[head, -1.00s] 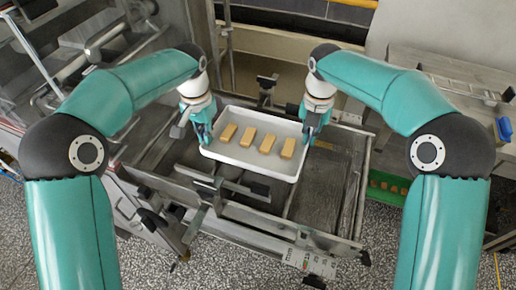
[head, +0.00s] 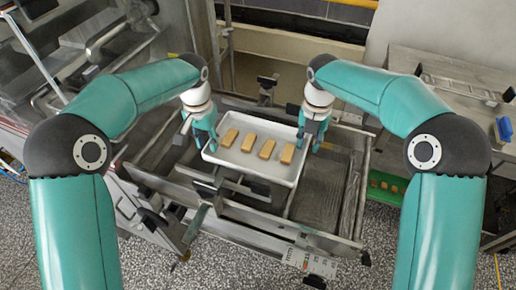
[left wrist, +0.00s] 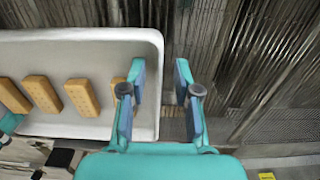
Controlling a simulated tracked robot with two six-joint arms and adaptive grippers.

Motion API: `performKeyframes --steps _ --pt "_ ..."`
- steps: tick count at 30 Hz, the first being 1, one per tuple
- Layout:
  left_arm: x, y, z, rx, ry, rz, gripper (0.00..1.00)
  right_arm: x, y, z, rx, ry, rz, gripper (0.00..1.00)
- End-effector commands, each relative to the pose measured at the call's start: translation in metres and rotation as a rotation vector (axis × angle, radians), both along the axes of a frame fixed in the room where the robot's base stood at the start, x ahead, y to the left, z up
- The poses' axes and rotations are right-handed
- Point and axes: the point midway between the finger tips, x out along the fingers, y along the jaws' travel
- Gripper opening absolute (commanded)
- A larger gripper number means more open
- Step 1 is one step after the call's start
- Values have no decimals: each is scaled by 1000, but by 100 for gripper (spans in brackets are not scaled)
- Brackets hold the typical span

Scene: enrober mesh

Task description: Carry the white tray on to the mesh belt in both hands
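My left gripper (head: 203,135) is at the tray's left end. In the left wrist view, its fingers (left wrist: 160,95) stand apart, one on each side of the tray's end wall (left wrist: 158,70), with gaps showing beside the wall. My right gripper (head: 310,137) is at the tray's right end, its fingers seemingly spread about that wall. Its inner faces are hidden.
Metal rails (head: 360,185) frame the belt. A grey bench (head: 440,75) with a blue object (head: 505,129) stands at the right. A green tray (head: 388,187) with small pieces lies below it. Machine panels close off the left.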

Motion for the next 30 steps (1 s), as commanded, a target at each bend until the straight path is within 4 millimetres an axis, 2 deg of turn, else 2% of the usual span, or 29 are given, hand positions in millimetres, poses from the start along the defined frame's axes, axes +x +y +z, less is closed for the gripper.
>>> performKeyframes --steps 7,21,25,30 --pt "1 0 12 -1 -3 0 31 0 0 0 0 0 0 31" --pt "2 0 98 -1 -3 1 31 0 0 0 0 0 0 31" --pt "2 0 112 0 -1 1 31 0 0 0 0 0 0 31" --pt "1 0 119 -1 1 0 31 1 0 7 0 -2 0 31"
